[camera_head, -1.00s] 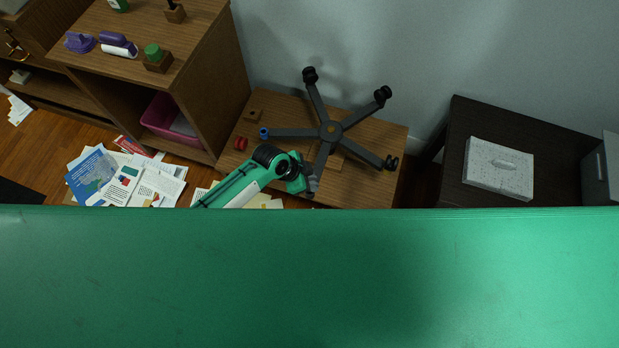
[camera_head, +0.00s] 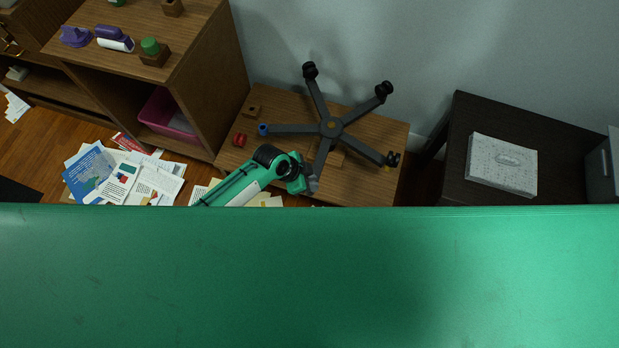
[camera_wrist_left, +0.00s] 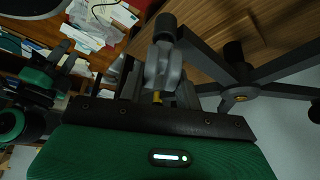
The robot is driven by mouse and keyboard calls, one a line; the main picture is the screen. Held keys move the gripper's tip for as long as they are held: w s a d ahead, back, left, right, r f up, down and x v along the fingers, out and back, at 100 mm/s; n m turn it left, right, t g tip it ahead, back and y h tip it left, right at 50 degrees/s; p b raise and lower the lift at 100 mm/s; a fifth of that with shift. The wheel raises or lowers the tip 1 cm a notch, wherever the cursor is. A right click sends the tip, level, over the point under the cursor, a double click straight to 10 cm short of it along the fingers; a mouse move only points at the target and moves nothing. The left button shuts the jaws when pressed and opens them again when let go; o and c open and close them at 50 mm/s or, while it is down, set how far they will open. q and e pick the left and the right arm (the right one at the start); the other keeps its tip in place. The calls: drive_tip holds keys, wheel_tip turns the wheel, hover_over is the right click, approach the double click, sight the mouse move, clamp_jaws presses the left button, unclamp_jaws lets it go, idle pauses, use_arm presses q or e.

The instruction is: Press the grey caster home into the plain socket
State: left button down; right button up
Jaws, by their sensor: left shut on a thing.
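The dark five-legged base (camera_head: 331,129) lies with its legs spread on the low wooden table. My left gripper (camera_head: 309,184) is at the end of the leg nearest me. In the left wrist view my left gripper (camera_wrist_left: 158,92) is shut on the grey caster (camera_wrist_left: 163,65). The caster lines up with the dark plain socket (camera_wrist_left: 165,27) at the leg's end and seems to meet it. How deep its stem sits is hidden.
Black casters (camera_head: 383,89) stand on other legs. One leg ends in a blue socket (camera_head: 263,129). A red caster (camera_head: 239,140) and a small wooden block (camera_head: 252,110) are on the low table (camera_head: 377,193). A brown shelf (camera_head: 215,95) stands close on the left.

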use_arm(q)
drive_tip(key=shift+f+b, duration=0.35)
drive_tip(key=shift+f, duration=0.25)
drive_tip(key=c, duration=0.9)
unclamp_jaws()
drive_tip(key=shift+r, duration=0.1)
drive_tip(key=p+v, duration=0.1)
drive_tip(key=v, duration=1.2)
drive_tip(key=shift+a+r+p, duration=0.2)
drive_tip(key=shift+r+p, duration=0.1)
drive_tip(key=shift+f, duration=0.1)
